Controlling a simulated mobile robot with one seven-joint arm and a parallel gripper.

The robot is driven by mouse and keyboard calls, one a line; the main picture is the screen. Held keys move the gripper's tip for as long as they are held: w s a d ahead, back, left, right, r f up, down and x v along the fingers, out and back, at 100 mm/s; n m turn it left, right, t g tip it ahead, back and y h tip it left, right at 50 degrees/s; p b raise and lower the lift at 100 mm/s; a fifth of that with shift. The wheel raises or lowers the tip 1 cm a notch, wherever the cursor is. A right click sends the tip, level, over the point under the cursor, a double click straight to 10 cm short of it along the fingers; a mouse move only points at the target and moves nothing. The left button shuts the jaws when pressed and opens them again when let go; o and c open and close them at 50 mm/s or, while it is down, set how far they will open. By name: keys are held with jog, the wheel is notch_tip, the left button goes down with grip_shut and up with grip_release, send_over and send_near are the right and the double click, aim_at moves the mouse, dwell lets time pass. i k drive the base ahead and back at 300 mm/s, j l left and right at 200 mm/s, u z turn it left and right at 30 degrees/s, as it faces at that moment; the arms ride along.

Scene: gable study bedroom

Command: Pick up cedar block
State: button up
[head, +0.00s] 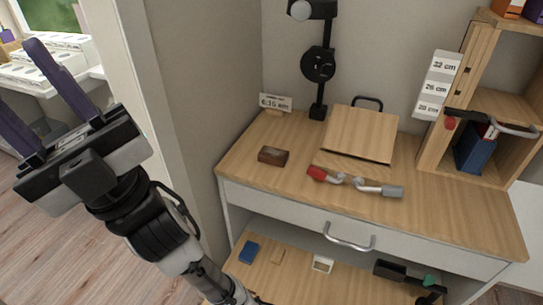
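A small reddish-brown block (273,156), which looks like the cedar block, lies on the left part of the wooden desktop (240,160). My gripper (57,25) is at the upper left, well to the left of the desk and apart from the brown block. Its two dark purple fingers point up and stand wide apart, with nothing between them.
A wooden box with a sloped lid (360,132), a red-and-grey tool (355,183) and a black stand (318,70) occupy the desktop. A wall edge (170,90) separates my gripper from the desk.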

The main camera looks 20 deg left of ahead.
aim_at(273, 155)
jog(key=i+j, duration=0.1)
jog(key=j, duration=1.9)
jog(key=i+j, duration=0.15)
jog(key=j, duration=0.85)
jog(key=j+z, duration=0.45)
jog(key=j, duration=0.35)
jog(key=l+z, duration=0.15)
jog(key=z, duration=0.3)
jog(key=k+l+z, duration=0.1)
jog(key=z, duration=0.35)
jog(key=l+z, duration=0.2)
jog(key=z, duration=0.2)
jog(key=l+z, duration=0.15)
jog(key=z, duration=0.3)
jog(key=j+u, duration=0.1)
jog(key=j, duration=0.25)
jog(key=i+j+u, duration=0.1)
jog(key=j, duration=0.25)
jog(key=i+j, duration=0.2)
jog(key=i, duration=0.05)
